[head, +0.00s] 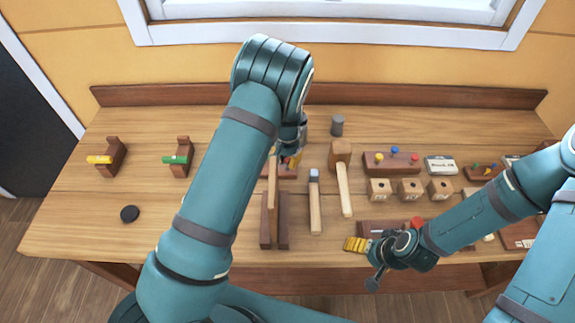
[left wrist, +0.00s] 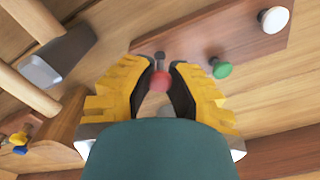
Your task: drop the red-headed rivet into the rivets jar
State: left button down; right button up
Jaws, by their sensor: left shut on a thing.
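The red-headed rivet (left wrist: 160,82) is between the yellow fingers of my left gripper (left wrist: 163,68) in the left wrist view. The gripper is shut on it, over or beside a brown board (left wrist: 250,28). Whether the rivet is clear of the board I cannot tell. In the head view my left gripper (head: 291,158) is mostly hidden behind my arm. Three small wooden cubes with marked fronts (head: 410,189) stand right of centre; I cannot read which, if any, is the rivets jar. My right gripper (head: 358,244) is low at the bench front; its opening is unclear.
A green-headed rivet (left wrist: 221,69) and a white-headed one (left wrist: 274,19) stand in the board. A mallet (head: 342,175) and a hammer (head: 314,200) lie nearby. A grey cylinder (head: 337,125) stands behind. A peg board (head: 391,162) is at right. The bench's left front is mostly clear.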

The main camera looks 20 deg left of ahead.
aim_at(287, 160)
pick_arm(q)
notch_tip(287, 160, up, 7)
jog(key=shift+r, duration=0.15)
dwell(0.4)
